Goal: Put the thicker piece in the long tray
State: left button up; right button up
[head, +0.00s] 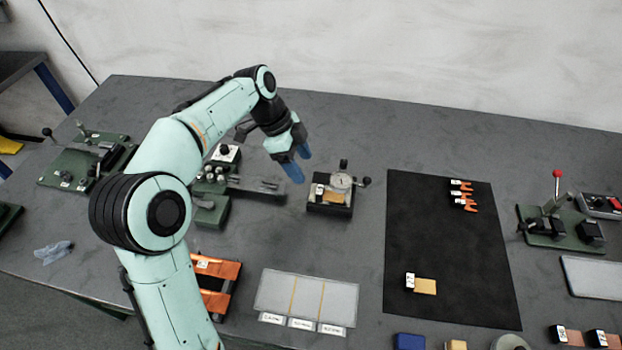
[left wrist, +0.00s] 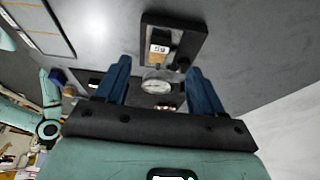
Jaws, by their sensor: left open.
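One copper-coloured piece with a black clip and white number tag (head: 333,197) lies on the dial thickness gauge (head: 328,209). In the left wrist view the piece (left wrist: 158,60) shows on the gauge (left wrist: 187,40). A second tagged copper piece (head: 425,286) lies on the black mat (head: 450,240). I cannot tell which is thicker. A pale tray with three sections and labels (head: 340,300) lies at the front centre; another pale tray (head: 592,278) is at the right edge. I cannot tell which is the long tray. My left gripper (head: 294,166) is open and empty, above and left of the gauge.
Orange-red clips (head: 463,195) lie on the mat's far end. A green lever press (head: 550,226) stands right. An orange rack (head: 214,280) and green fixtures (head: 208,211) sit near my left arm. Blue (head: 410,341) and copper blocks line the front edge. Bench space behind the gauge is clear.

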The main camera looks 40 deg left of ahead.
aim_at(314, 193)
pick_arm(q)
jog(key=b+x, duration=0.1)
jog(key=x, duration=0.8)
jog(key=shift+w, duration=0.1)
pick_arm(e)
jog(key=shift+f, duration=0.6)
pick_arm(q)
jog(key=shift+c, duration=0.3)
jog(key=c, duration=1.1)
jog(key=shift+r, duration=0.1)
pick_arm(e)
jog(key=shift+r, duration=0.15)
pick_arm(q)
jog(key=shift+s+a+p, duration=0.2)
jog(key=shift+s+a, duration=0.2)
jog(key=shift+a, duration=0.4)
jog(key=shift+s+a+p, duration=0.15)
jog(key=shift+s+a, duration=0.3)
jog(key=shift+a, duration=0.35)
jog(key=shift+s+a+p, duration=0.2)
jog(key=shift+s+a, duration=0.2)
jog(key=shift+a, duration=0.4)
pick_arm(e)
jog(key=shift+w+r, duration=0.1)
jog(key=shift+r, duration=0.35)
pick_arm(q)
jog(key=shift+r, duration=0.1)
pick_arm(e)
jog(key=shift+r, duration=0.1)
